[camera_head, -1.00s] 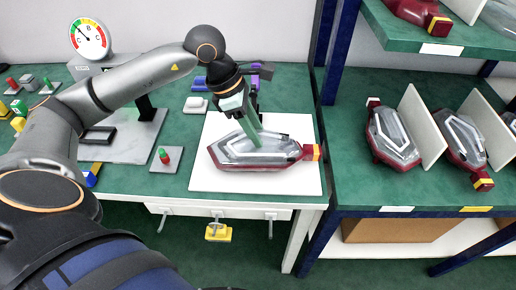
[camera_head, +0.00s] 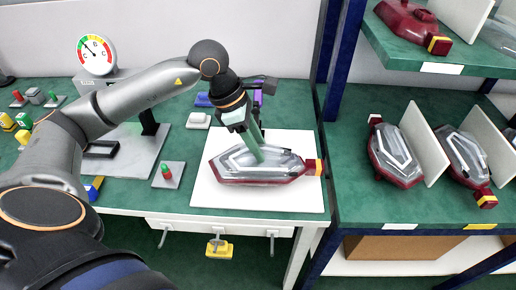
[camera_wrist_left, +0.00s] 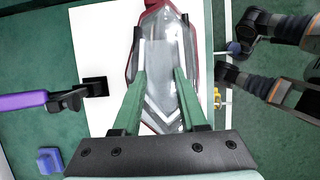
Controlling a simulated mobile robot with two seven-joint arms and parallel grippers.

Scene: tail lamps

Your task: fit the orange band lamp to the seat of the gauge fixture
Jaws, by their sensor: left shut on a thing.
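The orange band lamp (camera_head: 262,168), dark red with a clear lens, lies on a white board (camera_head: 300,198); its orange band (camera_head: 314,167) is at the right end. My left gripper (camera_head: 254,152) comes down from above and is shut on its middle. In the left wrist view the green fingers (camera_wrist_left: 158,100) stand on either side of the lens (camera_wrist_left: 165,60). I cannot tell whether the lamp touches the board. The gauge fixture, a grey plate (camera_head: 138,160) with a black post, a black frame (camera_head: 101,149) and a round dial (camera_head: 97,55), stands to the left.
Shelves at right hold other lamps (camera_head: 397,155) between white dividers (camera_head: 424,143). A blue post (camera_head: 338,60) borders them.

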